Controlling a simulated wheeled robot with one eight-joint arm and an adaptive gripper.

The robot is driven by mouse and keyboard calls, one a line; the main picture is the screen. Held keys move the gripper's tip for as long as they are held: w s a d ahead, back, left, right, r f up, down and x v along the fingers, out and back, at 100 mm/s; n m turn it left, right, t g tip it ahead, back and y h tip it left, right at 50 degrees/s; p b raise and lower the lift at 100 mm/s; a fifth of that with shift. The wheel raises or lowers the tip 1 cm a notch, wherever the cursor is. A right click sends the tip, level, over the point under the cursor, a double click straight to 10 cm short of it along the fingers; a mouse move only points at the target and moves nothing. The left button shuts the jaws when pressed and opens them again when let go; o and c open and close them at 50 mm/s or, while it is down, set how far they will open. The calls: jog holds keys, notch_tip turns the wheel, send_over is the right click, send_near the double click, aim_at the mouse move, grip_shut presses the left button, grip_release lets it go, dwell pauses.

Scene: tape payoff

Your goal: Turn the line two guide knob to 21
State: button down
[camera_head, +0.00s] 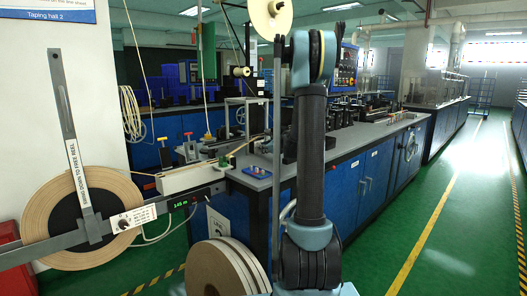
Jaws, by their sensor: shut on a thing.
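I cannot tell which part is the line two guide knob. A dark display (180,203) with green digits is right of the plate. My arm rises through the middle, and my gripper does not show; the arm hides part of the bench behind it.
Blue cabinets with a grey worktop (365,130) run behind my arm. White tape rolls (226,268) stand on the floor at lower centre. A red box (10,260) is at the left edge. The green floor (470,220) at the right is clear.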

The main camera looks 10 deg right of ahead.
jog(key=m, duration=0.1)
jog(key=m+g+y, duration=0.2)
jog(key=m, duration=0.1)
jog(key=shift+w+d, duration=0.1)
jog(key=shift+d, duration=0.15)
jog(key=m+y, duration=0.1)
jog(key=m, duration=0.1)
jog(key=m+g+y, duration=0.1)
jog(key=shift+w+d+f+m+y, duration=0.1)
jog(key=shift+d+f+m+y, duration=0.05)
jog(key=shift+m+y, duration=0.25)
dwell(0.4)
jog(key=c, duration=1.7)
grip_release()
jog(key=shift+d, duration=0.1)
jog(key=v, duration=1.1)
jog(key=shift+d+r, duration=0.2)
jog(key=shift+d, duration=0.15)
